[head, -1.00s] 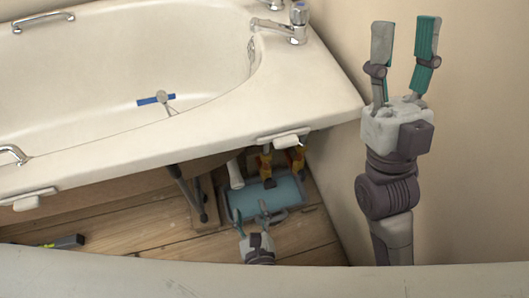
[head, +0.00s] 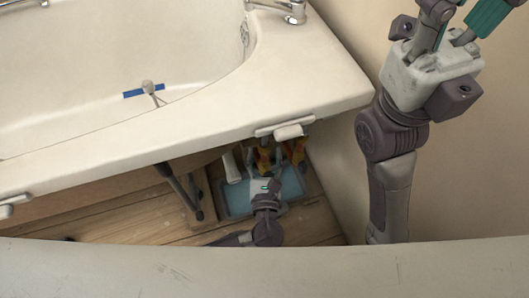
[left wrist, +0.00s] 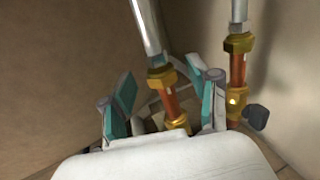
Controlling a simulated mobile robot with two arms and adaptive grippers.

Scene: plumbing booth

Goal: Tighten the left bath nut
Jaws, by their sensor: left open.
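In the left wrist view, the left bath nut (left wrist: 160,78) is a brass hex nut between a chrome tail above and a copper pipe (left wrist: 170,104) below. My left gripper (left wrist: 161,88) is open, with its teal-padded fingers on either side of this pipe and nut. I cannot tell whether a pad touches the nut. In the head view, my left gripper (head: 265,174) is under the bath rim in front of the yellow fittings and partly hides the left one. My right gripper (head: 462,18) is raised at the right, fingers apart, tips cut off by the frame.
The right brass nut (left wrist: 238,43) and a valve with a dark handle (left wrist: 256,117) stand close to the right. The white bath (head: 190,140) overhangs the work area. A blue tray (head: 238,203) lies on the wooden floor. The wall is close at the right.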

